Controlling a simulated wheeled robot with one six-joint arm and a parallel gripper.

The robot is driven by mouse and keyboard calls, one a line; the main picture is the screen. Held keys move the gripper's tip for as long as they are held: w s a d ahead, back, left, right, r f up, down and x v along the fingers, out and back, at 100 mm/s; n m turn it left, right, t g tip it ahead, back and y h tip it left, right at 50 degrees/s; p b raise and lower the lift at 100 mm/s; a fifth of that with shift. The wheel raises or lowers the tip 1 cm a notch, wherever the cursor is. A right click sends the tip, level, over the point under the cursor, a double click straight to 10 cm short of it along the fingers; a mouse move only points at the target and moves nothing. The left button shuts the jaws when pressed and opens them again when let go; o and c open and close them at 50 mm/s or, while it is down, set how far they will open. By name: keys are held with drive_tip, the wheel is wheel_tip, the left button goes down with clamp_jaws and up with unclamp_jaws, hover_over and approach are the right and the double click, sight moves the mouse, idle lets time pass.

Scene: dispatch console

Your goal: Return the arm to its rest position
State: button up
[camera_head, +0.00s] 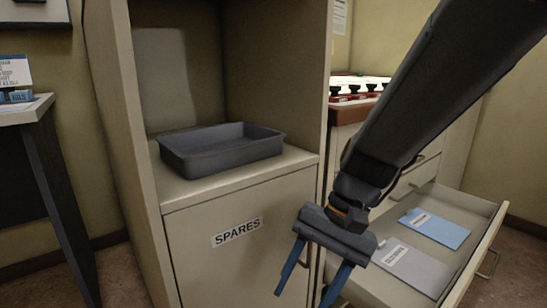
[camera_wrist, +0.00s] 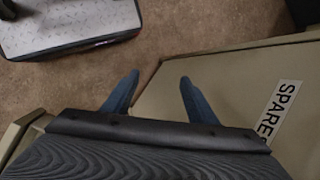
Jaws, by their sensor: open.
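My gripper (camera_head: 309,285) hangs in front of the SPARES cabinet in the head view, its two blue fingers apart with nothing between them. The wrist view also shows my gripper (camera_wrist: 157,95) open and empty, with carpet and the cabinet front beyond it. My dark arm reaches down from the upper right of the head view. It passes in front of the open drawer and hides part of it.
The cabinet (camera_head: 190,244) has a grey tray (camera_head: 222,158) on its shelf. To the right, an open drawer (camera_head: 490,235) holds a blue folder (camera_head: 440,230) and a grey folder (camera_head: 420,268). A desk (camera_head: 22,112) stands at the left. Carpet (camera_wrist: 185,35) shows in the wrist view.

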drive_tip(key=s+a+r+n+t+h+b, duration=0.1)
drive_tip(key=s+a+n+t+h, duration=0.15)
drive_tip(key=s+a+n, duration=0.6)
drive_tip(key=d+r+m+h+p, duration=0.1)
drive_tip(key=d+r+m+p, duration=0.1)
drive_tip(key=d+r+p, duration=0.9)
drive_tip(key=d+r+m+h+p, duration=0.1)
drive_tip(key=d+r+m+p, duration=0.1)
drive_tip(key=d+r+p, duration=0.9)
wheel_tip(320, 180, up, 7)
drive_tip(key=p, duration=1.5)
drive_tip(key=shift+s+d, duration=0.2)
drive_tip(key=shift+s, duration=0.1)
